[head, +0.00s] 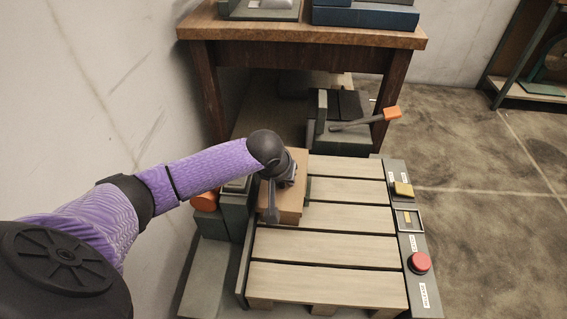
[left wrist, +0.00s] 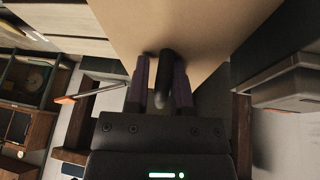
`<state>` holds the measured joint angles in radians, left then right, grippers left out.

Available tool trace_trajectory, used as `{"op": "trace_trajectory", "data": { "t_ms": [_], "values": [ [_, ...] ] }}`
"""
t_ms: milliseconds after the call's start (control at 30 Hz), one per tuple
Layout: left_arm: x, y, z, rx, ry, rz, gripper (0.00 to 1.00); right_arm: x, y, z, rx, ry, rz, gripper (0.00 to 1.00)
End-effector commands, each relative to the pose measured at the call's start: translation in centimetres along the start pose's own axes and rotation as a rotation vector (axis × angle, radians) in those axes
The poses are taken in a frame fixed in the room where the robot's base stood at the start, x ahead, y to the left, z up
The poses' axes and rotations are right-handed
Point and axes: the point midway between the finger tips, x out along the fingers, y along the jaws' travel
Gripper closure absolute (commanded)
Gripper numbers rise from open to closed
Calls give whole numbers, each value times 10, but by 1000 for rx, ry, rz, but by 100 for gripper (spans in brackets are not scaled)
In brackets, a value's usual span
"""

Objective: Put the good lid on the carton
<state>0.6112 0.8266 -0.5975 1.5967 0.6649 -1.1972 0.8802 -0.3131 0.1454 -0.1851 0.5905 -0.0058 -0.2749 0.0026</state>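A brown box-like thing, which I take for the carton (head: 292,207), stands at the left end of the slatted deck, partly hidden under my left wrist. My left gripper (head: 275,200) is over it. In the left wrist view the fingers of my left gripper (left wrist: 160,82) straddle a black rounded post (left wrist: 165,80) in front of a flat tan face (left wrist: 205,30). A gap shows on the post's left side, so the gripper looks open. I cannot tell whether the tan face is a lid or the carton itself. My right gripper is out of view.
The slatted wooden deck (head: 325,248) is clear to the right. A control strip with a red button (head: 420,262) and yellow switch (head: 403,188) edges it. A lever with an orange handle (head: 392,113) and a wooden table (head: 300,36) stand behind. A wall is on the left.

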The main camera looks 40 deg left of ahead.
Motion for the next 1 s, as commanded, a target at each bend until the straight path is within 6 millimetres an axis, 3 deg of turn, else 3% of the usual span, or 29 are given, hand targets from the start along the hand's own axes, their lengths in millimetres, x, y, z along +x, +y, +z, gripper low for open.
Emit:
{"op": "trace_trajectory", "data": {
  "t_ms": [33, 233, 333, 600, 733, 1000],
  "values": [
    [9, -7, 11, 3, -30, -25, 40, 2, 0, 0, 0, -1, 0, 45],
    [7, -7, 10, 3, -29, -26, 40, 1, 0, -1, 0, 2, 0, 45],
    [-12, -6, 8, 3, -23, -23, 40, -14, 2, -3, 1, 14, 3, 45],
    [-88, 1, 2, 6, 0, -9, 40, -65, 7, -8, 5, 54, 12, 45],
    [-103, 3, 3, 6, 5, -6, 40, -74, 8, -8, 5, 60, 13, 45],
    [-104, 3, 4, 5, 6, -5, 40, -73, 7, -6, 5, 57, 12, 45]
  ]
}}
